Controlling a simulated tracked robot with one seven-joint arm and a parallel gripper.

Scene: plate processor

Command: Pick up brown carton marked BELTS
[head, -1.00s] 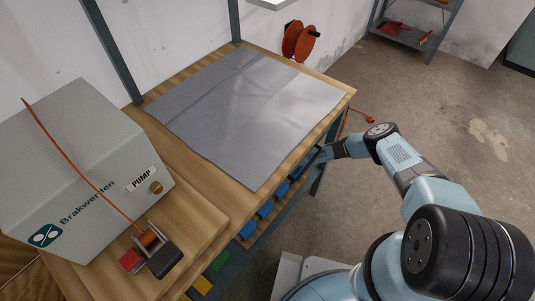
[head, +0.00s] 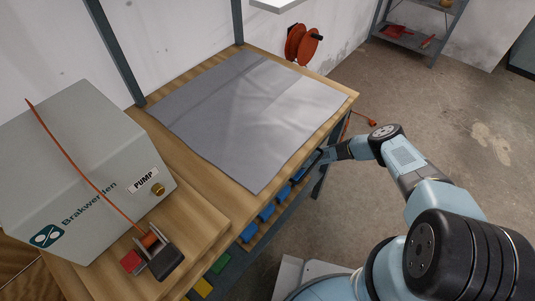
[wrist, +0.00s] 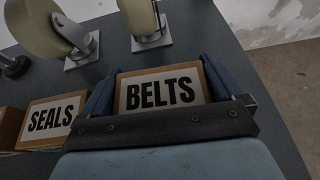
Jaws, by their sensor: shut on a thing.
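The brown carton marked BELTS (wrist: 160,91) is in the middle of the wrist view, its white label facing me. My gripper (wrist: 158,85) has one blue finger on each side of the carton and is shut on it. The dark bar of the gripper covers the carton's lower edge. The carton is on or just above a dark grey surface; I cannot tell whether it touches. In the head view my arm reaches down beside the bench's right end, and the carton is hidden there.
A carton marked SEALS (wrist: 50,119) stands just left in the wrist view. Caster wheels (wrist: 142,18) are close behind. In the head view, the workbench with its grey mat (head: 250,110) is above, with blue bins (head: 267,211) under its edge. Open floor lies to the right.

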